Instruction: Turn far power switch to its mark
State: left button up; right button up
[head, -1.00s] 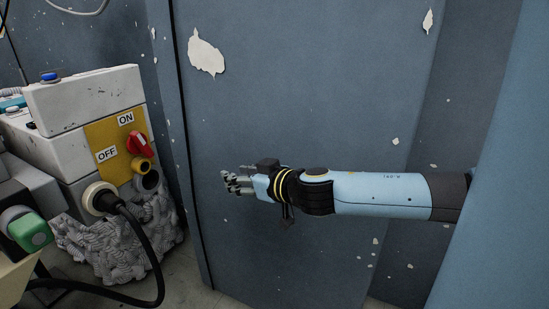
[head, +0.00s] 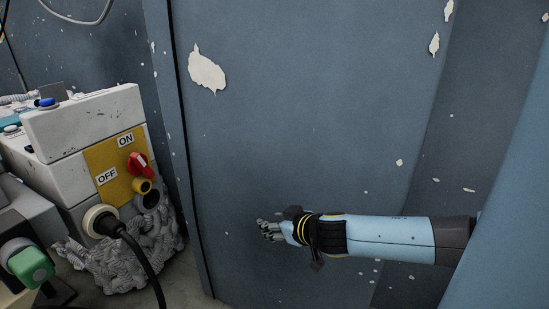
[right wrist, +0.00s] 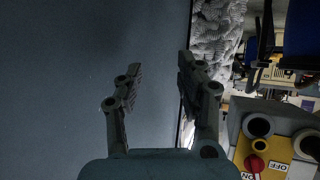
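A red rotary switch (head: 138,164) sits on a yellow plate (head: 98,160) on the white machine (head: 78,122) at the left of the head view. An ON label (head: 126,140) is above it and an OFF label (head: 106,176) is to its lower left. I cannot tell exactly where the switch points. My right gripper (head: 268,231) is well to the right of the switch and lower in the picture, apart from it. In the right wrist view its two fingers (right wrist: 159,68) are spread with nothing between them. The switch (right wrist: 254,163) shows there at the lower right. My left gripper is not in view.
A large grey-blue wall panel (head: 300,130) with chipped paint stands behind my right arm. A black cable (head: 146,266) runs from a round plug (head: 101,221) below the switch. Open space lies between my gripper and the machine.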

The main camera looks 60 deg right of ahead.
pick_arm(q)
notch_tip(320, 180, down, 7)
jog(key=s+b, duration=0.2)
jog(key=b, duration=0.5)
pick_arm(e)
jog(key=n+t+y, duration=0.6)
jog(key=n, duration=0.2)
send_near(146, 166)
jog(key=w+p, duration=0.2)
jog(key=p, duration=0.1)
jog(key=w+p, duration=0.3)
jog(key=p, duration=0.1)
jog(key=w+a+p, duration=0.1)
jog(key=w+p, duration=0.1)
jog(key=p, duration=0.2)
jog(key=shift+w+f, duration=0.1)
jog(key=shift+w, duration=0.2)
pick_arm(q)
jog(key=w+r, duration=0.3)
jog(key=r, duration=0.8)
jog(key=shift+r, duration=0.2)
pick_arm(e)
jog(key=shift+w+a+f, duration=0.1)
jog(key=shift+w+a, duration=0.05)
jog(key=shift+w, duration=0.45)
grip_shut()
